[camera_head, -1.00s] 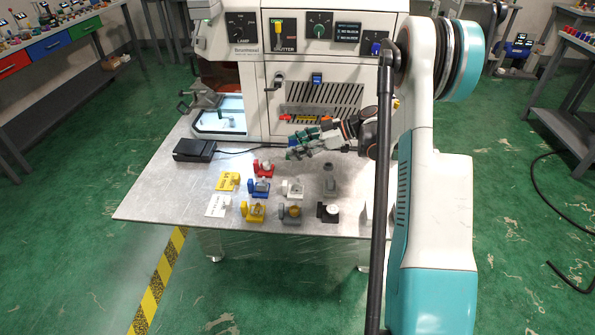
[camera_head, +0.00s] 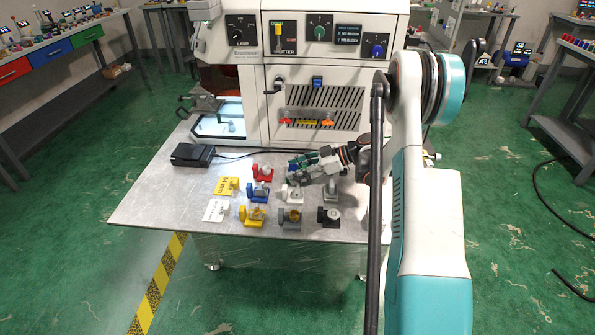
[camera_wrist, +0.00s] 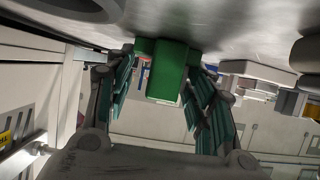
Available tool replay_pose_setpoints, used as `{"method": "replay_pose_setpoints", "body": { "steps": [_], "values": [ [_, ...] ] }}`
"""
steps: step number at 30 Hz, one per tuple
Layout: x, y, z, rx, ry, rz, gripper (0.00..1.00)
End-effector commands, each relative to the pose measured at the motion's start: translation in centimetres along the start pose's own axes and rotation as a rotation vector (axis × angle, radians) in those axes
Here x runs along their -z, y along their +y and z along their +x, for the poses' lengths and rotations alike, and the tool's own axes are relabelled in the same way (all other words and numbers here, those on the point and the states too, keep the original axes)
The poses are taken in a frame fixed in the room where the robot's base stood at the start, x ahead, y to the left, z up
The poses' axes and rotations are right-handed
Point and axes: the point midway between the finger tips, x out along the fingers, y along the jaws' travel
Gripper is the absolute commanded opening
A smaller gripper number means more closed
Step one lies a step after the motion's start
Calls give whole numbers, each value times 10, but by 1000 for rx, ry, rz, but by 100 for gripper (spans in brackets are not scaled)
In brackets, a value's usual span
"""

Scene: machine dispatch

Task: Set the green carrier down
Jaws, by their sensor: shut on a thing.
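The green carrier (camera_wrist: 168,72) is a green block held between the finger pads of my gripper (camera_wrist: 164,88) in the wrist view. That view is upside down, with the metal tabletop along its top edge. The carrier's base is close to the tabletop; I cannot tell whether it touches. In the head view my gripper (camera_head: 306,166) reaches in from the right, low over the table, with the green carrier (camera_head: 293,163) at its left tip. Part of the carrier is hidden by the fingers.
The metal table (camera_head: 150,205) holds a red carrier (camera_head: 263,174), blue carrier (camera_head: 258,192), yellow carrier (camera_head: 252,214), white carrier (camera_head: 292,193), grey carrier (camera_head: 290,216) and black carrier (camera_head: 328,215). A black pedal (camera_head: 192,154) lies left. The machine (camera_head: 315,100) stands behind.

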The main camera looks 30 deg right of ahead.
Motion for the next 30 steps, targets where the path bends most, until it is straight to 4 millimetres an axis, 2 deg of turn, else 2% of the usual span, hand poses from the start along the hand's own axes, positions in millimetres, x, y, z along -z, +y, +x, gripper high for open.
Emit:
{"method": "replay_pose_setpoints", "body": {
  "steps": [1,2,3,4,17,20,30],
  "values": [
    [-2,0,1,0,0,0,18],
    [-2,0,1,0,0,0,56],
    [-1,0,1,0,0,0,65],
    [-1,0,1,0,0,0,69],
    [2,0,-3,-1,0,0,69],
    [2,0,-16,-2,0,2,69],
    [3,1,-84,-3,0,2,69]
  ]
}}
